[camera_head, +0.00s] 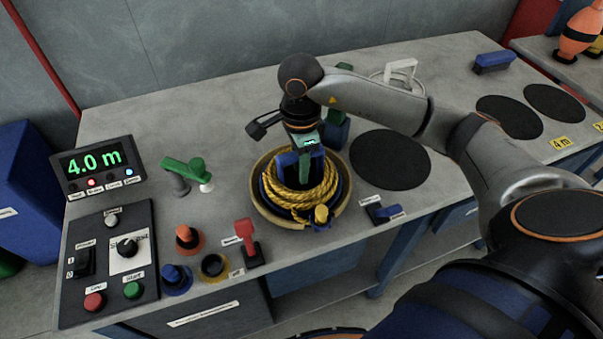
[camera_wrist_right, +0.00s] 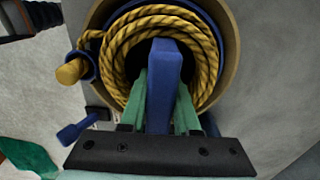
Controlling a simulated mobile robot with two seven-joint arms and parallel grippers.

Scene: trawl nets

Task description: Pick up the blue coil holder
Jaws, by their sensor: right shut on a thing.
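The blue coil holder (camera_wrist_right: 163,75) stands in a round tan tray (camera_head: 268,212) with a coil of yellow rope (camera_head: 292,201) around it. Its blue upright handle also shows in the head view (camera_head: 286,163). My right gripper (camera_head: 307,160) comes down from above and is shut on this handle. In the right wrist view the green fingers of my right gripper (camera_wrist_right: 162,105) lie on both sides of the blue handle. The holder's underside is hidden by the rope and tray. My left gripper is not in view.
A control panel (camera_head: 148,258) and a display reading 4.0 m (camera_head: 93,165) are at the left. A green-handled tool (camera_head: 184,167), a red lever (camera_head: 247,238) and a small blue lever (camera_head: 384,213) stand near the tray. A black round mat (camera_head: 390,160) lies to its right, bare.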

